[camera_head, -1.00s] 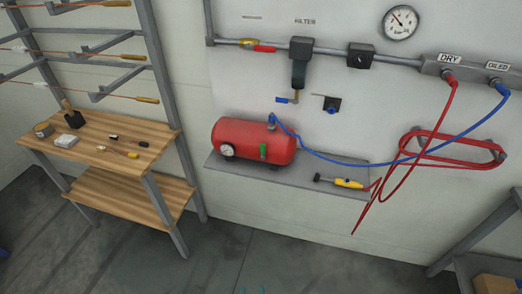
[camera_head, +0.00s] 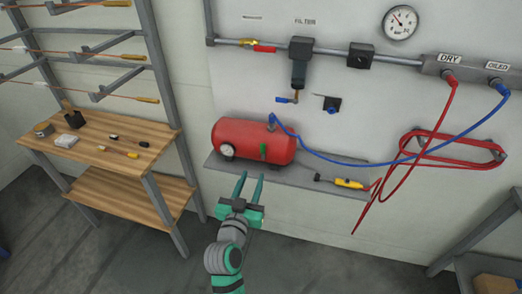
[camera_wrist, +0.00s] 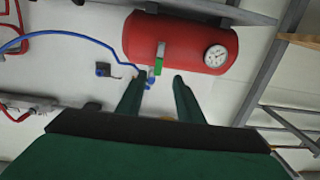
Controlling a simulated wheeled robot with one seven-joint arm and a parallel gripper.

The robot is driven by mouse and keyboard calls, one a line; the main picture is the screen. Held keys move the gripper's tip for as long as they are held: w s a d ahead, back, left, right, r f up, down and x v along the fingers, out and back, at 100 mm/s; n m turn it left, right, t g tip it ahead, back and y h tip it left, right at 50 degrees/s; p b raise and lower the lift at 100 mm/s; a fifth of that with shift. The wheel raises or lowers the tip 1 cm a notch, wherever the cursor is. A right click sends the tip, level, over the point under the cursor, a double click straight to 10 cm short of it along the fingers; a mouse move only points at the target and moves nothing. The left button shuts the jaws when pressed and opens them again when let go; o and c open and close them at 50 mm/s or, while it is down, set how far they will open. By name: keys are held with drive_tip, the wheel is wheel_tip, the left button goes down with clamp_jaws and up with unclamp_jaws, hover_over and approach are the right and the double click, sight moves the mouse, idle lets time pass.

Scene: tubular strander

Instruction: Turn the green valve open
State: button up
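The green valve (camera_head: 263,151) is a small green handle on the front of the red tank (camera_head: 245,145), toward its right end. It also shows in the wrist view as a green handle (camera_wrist: 158,66) hanging from a grey stem on the tank. My gripper (camera_head: 248,176) is open and empty, below the tank and in front of the shelf edge, apart from the valve. In the wrist view its two green fingers (camera_wrist: 160,78) point toward the valve, which appears between and just beyond the fingertips.
The grey shelf (camera_head: 300,176) carries the tank and a yellow-handled tool (camera_head: 348,183). A blue hose (camera_head: 350,163) runs from the tank top to the right, and red hoses (camera_head: 430,160) hang beyond it. A wooden bench (camera_head: 95,150) stands at left. The floor is clear.

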sight(263, 147)
drive_tip(key=shift+h, duration=0.3)
drive_tip(key=x, duration=0.4)
drive_tip(key=r+x, duration=0.1)
drive_tip(key=x, duration=0.3)
drive_tip(key=r+x, duration=0.1)
drive_tip(key=x, duration=0.3)
drive_tip(key=shift+w+r, duration=0.1)
drive_tip(key=shift+a, duration=0.1)
clamp_jaws()
